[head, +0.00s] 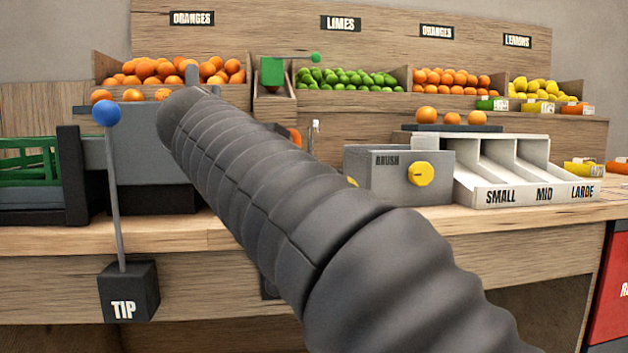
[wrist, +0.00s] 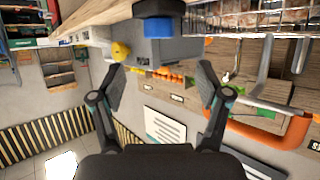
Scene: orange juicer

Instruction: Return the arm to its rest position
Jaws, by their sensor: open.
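My arm (head: 270,190), in a dark ribbed sleeve, runs in the head view from the lower right up to the left across the counter. Its far end is near the grey machine, and my gripper does not show there. In the wrist view my gripper (wrist: 161,82) has its two fingers spread wide with nothing between them. A grey box with a blue cylinder (wrist: 159,28) and a yellow knob (wrist: 120,51) lies beyond the fingertips, apart from them as far as I can see.
A TIP lever with a blue ball (head: 106,112) stands at the left. The BRUSH box (head: 385,178) and white sorting tray (head: 500,187) are on the counter at the right. Fruit bins (head: 350,92) line the back. A wire rack (wrist: 268,14) is at the wrist view's top right.

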